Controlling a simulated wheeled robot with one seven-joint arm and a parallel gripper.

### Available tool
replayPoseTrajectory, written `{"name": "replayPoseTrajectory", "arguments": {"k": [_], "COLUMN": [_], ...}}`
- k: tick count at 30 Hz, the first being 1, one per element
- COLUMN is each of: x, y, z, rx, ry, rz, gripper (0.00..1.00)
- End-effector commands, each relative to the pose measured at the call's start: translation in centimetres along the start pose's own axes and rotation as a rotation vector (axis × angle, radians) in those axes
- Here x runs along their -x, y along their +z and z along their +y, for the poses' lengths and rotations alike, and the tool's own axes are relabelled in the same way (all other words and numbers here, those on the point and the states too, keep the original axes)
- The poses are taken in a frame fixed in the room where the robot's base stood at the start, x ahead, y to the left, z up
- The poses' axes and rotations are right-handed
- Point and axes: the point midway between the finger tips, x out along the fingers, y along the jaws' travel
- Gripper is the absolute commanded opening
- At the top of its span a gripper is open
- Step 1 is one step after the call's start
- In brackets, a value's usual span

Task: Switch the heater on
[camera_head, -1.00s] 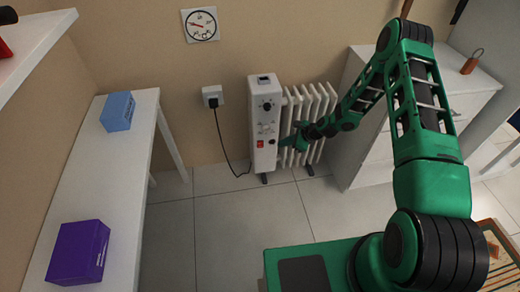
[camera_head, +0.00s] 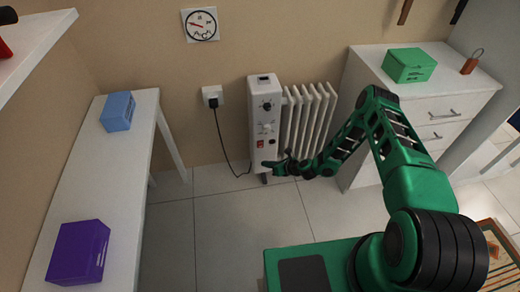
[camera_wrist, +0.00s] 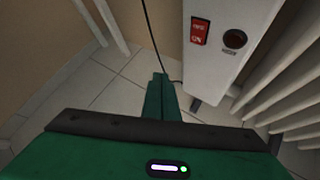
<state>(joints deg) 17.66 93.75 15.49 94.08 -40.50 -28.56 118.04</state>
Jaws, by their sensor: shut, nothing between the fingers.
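The white heater (camera_head: 265,110) stands on the floor against the wall, its ribs (camera_head: 308,115) to the right of its front panel. A red rocker switch (camera_head: 261,143) sits low on the panel. In the wrist view the switch (camera_wrist: 199,31) shows at upper right, with an ON marking on its lower half; I cannot tell which side is pressed. My gripper (camera_head: 268,165) is near the panel's bottom, below the switch. In the wrist view its green fingers (camera_wrist: 160,80) are together and empty, left of and below the switch.
A black cord runs from the heater to the wall socket (camera_head: 212,96). A white table (camera_head: 85,170) with a blue box (camera_head: 118,111) and a purple box (camera_head: 78,252) is at left. A white cabinet (camera_head: 430,110) stands right, with a green box (camera_head: 409,65) and padlock (camera_head: 472,62) on top.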

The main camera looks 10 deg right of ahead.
Motion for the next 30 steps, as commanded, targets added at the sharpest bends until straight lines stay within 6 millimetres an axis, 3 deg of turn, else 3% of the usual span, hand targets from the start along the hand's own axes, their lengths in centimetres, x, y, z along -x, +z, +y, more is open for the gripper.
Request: {"name": "replayPoseTrajectory", "arguments": {"k": [11,30], "x": [-0.5,-5.5], "y": [0.4,4.1], "z": [-0.4,-4.0], "rx": [0.003,0.003], "ry": [0.001,0.001], "rz": [0.001,-0.001], "gripper": [0.00,0.00]}}
